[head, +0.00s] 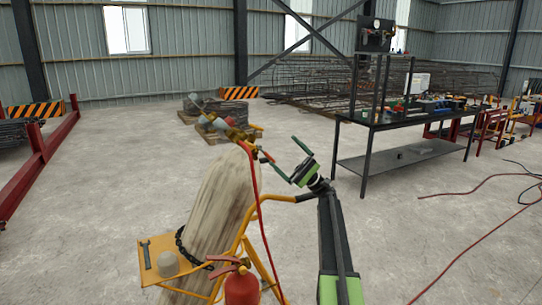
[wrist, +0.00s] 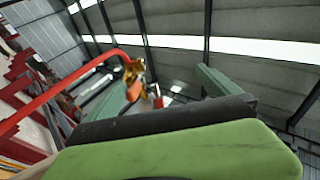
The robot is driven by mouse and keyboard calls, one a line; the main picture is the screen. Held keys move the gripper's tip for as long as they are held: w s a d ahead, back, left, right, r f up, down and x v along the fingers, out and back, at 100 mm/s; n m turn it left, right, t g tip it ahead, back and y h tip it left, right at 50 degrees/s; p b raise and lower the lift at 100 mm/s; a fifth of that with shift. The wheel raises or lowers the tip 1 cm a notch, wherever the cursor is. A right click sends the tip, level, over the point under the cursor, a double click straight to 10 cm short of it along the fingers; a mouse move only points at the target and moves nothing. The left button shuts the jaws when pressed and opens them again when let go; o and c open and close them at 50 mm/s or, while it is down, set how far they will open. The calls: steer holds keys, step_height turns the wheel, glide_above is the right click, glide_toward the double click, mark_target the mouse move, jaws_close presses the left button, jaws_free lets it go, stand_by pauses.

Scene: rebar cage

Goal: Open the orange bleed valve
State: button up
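A tall worn gas cylinder (head: 215,205) stands on a yellow cart, with brass regulator fittings (head: 235,133) at its top. A small orange part (head: 230,121) on these fittings looks like the bleed valve, but it is too small to be sure. The wrist view shows a brass fitting (wrist: 134,70) with an orange piece (wrist: 135,91) just beyond the left finger. My green gripper (head: 279,149) is just right of the fittings. Its two fingers are spread apart, with nothing clearly held between them; the wrist view also shows them apart (wrist: 168,85).
A red hose (head: 256,195) drops from the fittings past the cart's yellow handle (head: 275,198). A red fire extinguisher (head: 241,287) stands at the cart's front. A dark workbench (head: 350,121) is at right.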

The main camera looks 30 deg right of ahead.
steer(key=shift+s+d+f, duration=0.1)
steer(key=shift+d+f, duration=0.05)
steer(key=shift+d, duration=0.45)
steer(key=shift+s+d+f, duration=0.1)
steer(key=shift+d+f, duration=0.05)
steer(key=shift+d, duration=0.4)
steer(key=shift+b+v, duration=0.55)
steer(key=shift+v, duration=0.3)
steer(key=c, duration=1.1)
steer(key=shift+s+a+b+v, duration=0.2)
steer(key=shift+b+v, duration=2.05)
steer(key=shift+v, duration=0.8)
steer(key=shift+s+a+b+v, duration=0.1)
steer(key=shift+s+b+v, duration=0.05)
steer(key=shift+b+v, duration=2.55)
steer(key=shift+s+a+b+v, duration=0.1)
steer(key=shift+s+b+v, duration=0.1)
steer(key=shift+b+v, duration=2.4)
steer(key=shift+p+v, duration=0.75)
steer(key=shift+v, duration=0.15)
steer(key=shift+c, duration=0.2)
